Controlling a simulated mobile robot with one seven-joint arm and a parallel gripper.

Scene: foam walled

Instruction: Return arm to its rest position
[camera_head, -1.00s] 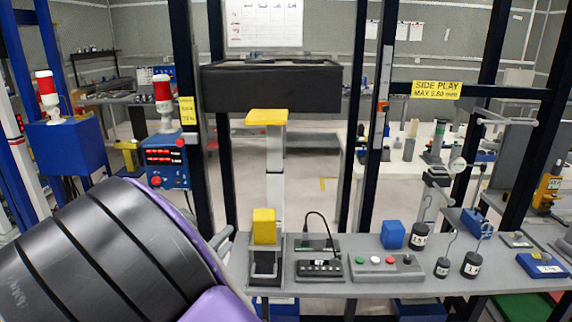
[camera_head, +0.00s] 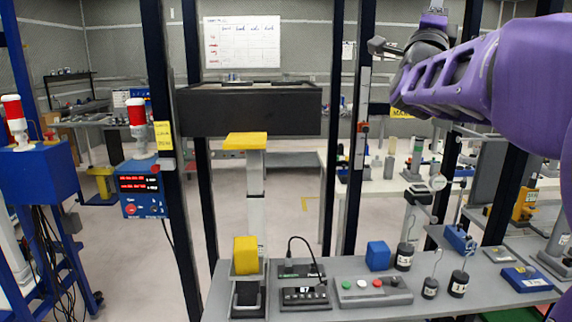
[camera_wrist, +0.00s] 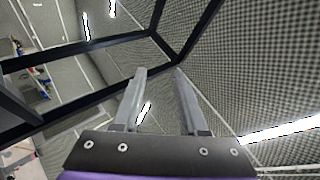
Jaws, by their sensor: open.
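My gripper (camera_wrist: 159,72) shows in the wrist view with its two grey fingers apart and nothing between them. Beyond the fingers are dark frame beams and the foam-covered walls, so the wrist camera looks up and away from the bench. In the head view my purple and black arm (camera_head: 470,75) reaches in from the right edge, raised above the right part of the bench. I cannot make out the fingers clearly in the head view.
The grey bench (camera_head: 335,310) holds a yellow block (camera_head: 246,256), a blue cube (camera_head: 378,256), a button box (camera_head: 372,291) and dark hooked weights (camera_head: 458,284). Dark upright posts (camera_head: 168,130) and a black box beam (camera_head: 250,110) stand behind. Open floor lies at left.

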